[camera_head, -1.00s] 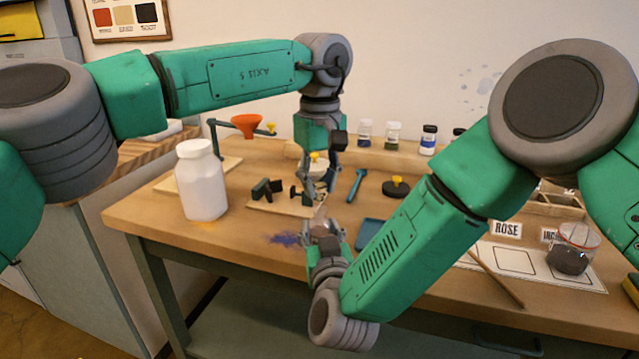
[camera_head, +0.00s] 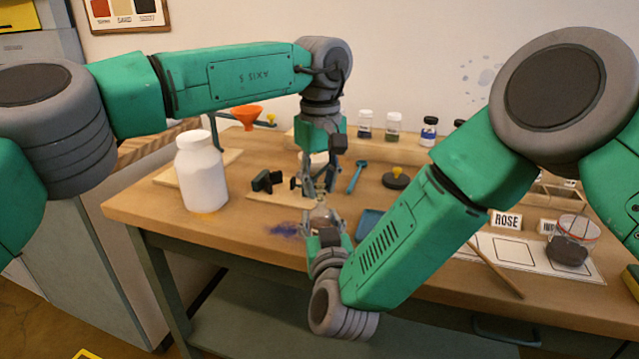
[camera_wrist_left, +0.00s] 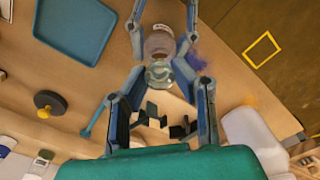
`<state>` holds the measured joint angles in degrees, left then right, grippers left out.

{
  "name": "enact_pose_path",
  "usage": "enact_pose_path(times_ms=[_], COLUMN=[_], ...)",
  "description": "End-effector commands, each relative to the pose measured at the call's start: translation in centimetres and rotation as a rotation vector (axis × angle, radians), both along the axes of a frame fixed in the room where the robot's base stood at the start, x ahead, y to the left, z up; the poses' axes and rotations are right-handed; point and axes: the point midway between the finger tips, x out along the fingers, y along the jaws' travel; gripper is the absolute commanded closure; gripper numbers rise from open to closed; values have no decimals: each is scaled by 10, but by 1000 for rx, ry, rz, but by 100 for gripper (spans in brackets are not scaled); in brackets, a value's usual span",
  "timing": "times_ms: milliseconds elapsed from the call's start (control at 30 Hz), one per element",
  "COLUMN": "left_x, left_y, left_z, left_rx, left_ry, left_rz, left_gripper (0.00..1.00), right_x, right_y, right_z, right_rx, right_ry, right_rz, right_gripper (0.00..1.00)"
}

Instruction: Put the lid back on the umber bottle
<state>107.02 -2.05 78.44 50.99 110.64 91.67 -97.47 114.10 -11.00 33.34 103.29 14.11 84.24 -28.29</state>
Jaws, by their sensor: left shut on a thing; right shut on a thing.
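My left gripper (camera_head: 318,188) points down over the table's front part. In the left wrist view its fingers (camera_wrist_left: 160,82) are closed around a small clear glass piece, which looks like the lid (camera_wrist_left: 158,73). The umber bottle (camera_wrist_left: 158,46), glass with brownish contents and a pale label, is directly beyond the lid. It also shows small in the head view (camera_head: 321,215). My right gripper (camera_head: 325,226) is shut on the bottle from the front, its fingers on both sides. Lid and bottle overlap in the wrist view; I cannot tell whether they touch.
A white jar (camera_head: 202,178) stands at left, with an orange funnel (camera_head: 246,114) behind. A blue tray (camera_head: 369,223) and a black disc with yellow knob (camera_head: 397,179) are to the right. A jar of dark powder (camera_head: 569,250) stands on a card at far right. Purple powder stains the table.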

Motion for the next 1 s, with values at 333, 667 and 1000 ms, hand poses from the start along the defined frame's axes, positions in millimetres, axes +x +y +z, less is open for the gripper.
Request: enact_pose_path(times_ms=[333,667,1000], left_x=[0,0,0], left_y=[0,0,0], left_z=[-7,-12,-8], left_rx=[1,1,1], left_ry=[1,1,-1], left_rz=[0,1,0], left_gripper=[95,54,54], right_x=[0,0,0], right_y=[0,0,0], right_z=[0,0,0], right_rx=[0,0,0], right_ry=[0,0,1], right_rz=[0,0,0], right_gripper=[100,100,100])
